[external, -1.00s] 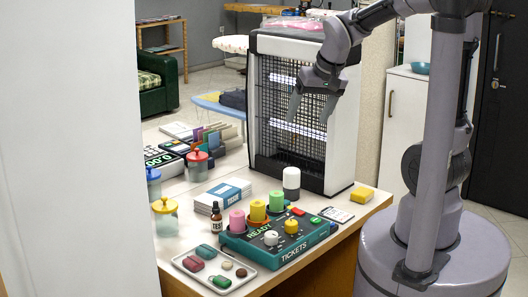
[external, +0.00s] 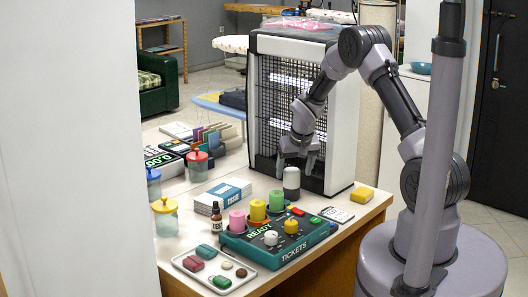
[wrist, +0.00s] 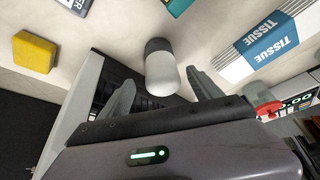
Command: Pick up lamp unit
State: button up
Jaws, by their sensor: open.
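The lamp unit, by its look a small cylinder with a rounded white top and a dark base (external: 291,184), stands upright on the counter behind the ticket box. My gripper (external: 297,170) is just above it, pointing down, with its fingers spread. In the wrist view the lamp's white top (wrist: 162,75) lies between the two open fingertips (wrist: 160,82). I cannot tell whether either finger touches it. Nothing is held.
A tall mesh-fronted cabinet (external: 340,135) stands close behind the lamp. The green ticket box (external: 240,245) with coloured cylinders is in front. A tissue box (external: 232,188) is at left; a yellow block (external: 362,194) is at right, with clear counter between it and the lamp.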

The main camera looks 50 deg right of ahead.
jog(key=x, duration=0.3)
jog(key=shift+w+a+f+b, duration=0.1)
jog(key=shift+w+f+b, duration=0.15)
jog(key=shift+f+b, duration=0.15)
jog(key=shift+r, duration=0.15)
jog(key=shift+c, duration=0.2)
jog(key=c, duration=1.5)
